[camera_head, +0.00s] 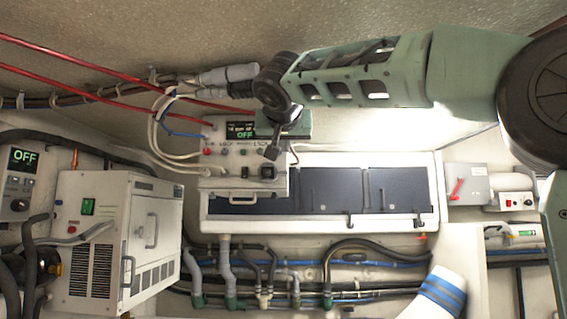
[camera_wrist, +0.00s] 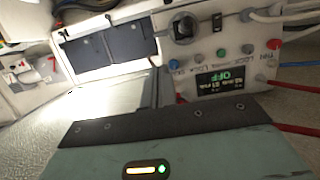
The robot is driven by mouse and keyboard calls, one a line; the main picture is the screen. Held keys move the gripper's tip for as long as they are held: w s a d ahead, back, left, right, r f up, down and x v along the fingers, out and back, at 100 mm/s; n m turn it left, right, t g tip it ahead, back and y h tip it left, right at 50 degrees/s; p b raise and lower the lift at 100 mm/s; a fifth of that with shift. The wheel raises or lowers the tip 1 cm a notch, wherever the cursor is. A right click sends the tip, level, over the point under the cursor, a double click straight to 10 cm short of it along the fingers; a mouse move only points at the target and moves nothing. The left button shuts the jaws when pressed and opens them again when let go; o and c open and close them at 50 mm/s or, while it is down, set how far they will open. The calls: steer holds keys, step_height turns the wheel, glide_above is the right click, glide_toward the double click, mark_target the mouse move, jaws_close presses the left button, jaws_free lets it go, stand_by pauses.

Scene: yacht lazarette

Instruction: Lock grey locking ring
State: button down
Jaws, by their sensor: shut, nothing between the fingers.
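A white control box (camera_head: 240,158) with a green OFF display (camera_head: 243,130) hangs on the wall at centre. On its lower face is a square black fitting (camera_head: 267,172). The wrist view shows this box upside down, with a round grey ring (camera_wrist: 183,27) around a dark centre. I take this to be the grey locking ring; its lock position cannot be read. My gripper (camera_head: 272,152) is shut and empty, just in front of the box and above the black fitting. Its fingertips look small and dark, and I cannot tell whether they touch anything.
Red cables (camera_head: 100,75) and white hoses run into the box from the left. A white machine (camera_head: 130,240) stands at left. A dark-panelled cabinet (camera_head: 335,188) lies behind the box. Pipes run below it. A red-levered switch box (camera_head: 465,185) is at right.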

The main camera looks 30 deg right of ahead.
steer(key=p, duration=0.5)
glide_toward(285, 169)
steer(key=x, duration=0.4)
steer(key=shift+w+d, duration=0.1)
steer(key=shift+w+d+f, duration=0.2)
steer(key=shift+w+d, duration=0.05)
steer(key=shift+w, duration=0.05)
